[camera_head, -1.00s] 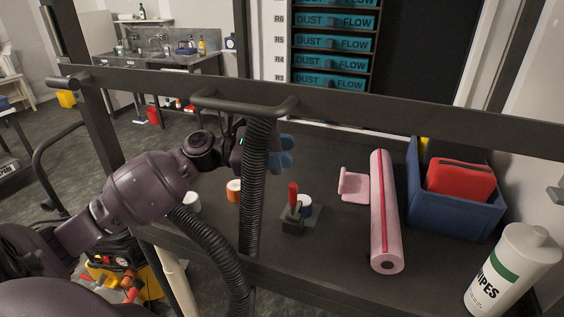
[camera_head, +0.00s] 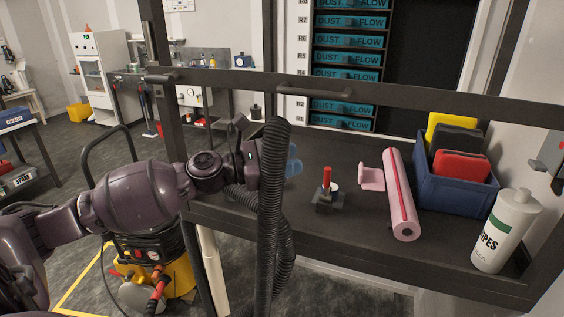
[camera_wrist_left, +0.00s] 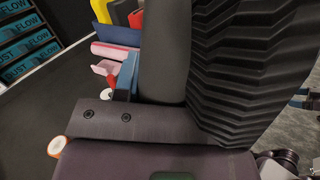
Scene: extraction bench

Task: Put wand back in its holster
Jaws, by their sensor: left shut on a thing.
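A black ribbed hose (camera_head: 272,190), apparently part of the wand, stands upright in front of my left gripper (camera_head: 290,166), with its lower part hanging beside the bench's front edge. The left gripper is shut on the wand; its blue fingertips show just right of the hose, and the grip itself is mostly hidden. In the left wrist view the ribbed hose (camera_wrist_left: 250,60) fills the right side, beside a smooth dark piece (camera_wrist_left: 163,50). A blue fingertip (camera_wrist_left: 127,75) shows left of that piece. I cannot make out the holster for certain. My right gripper is out of view.
A dark rail (camera_head: 420,105) with a bar handle (camera_head: 315,91) crosses above the bench. On the bench (camera_head: 300,218) are a red-handled block (camera_head: 327,188), a pink roll (camera_head: 400,195), a pink bracket (camera_head: 371,178), a blue bin (camera_head: 455,196) and a wipes bottle (camera_head: 506,232).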

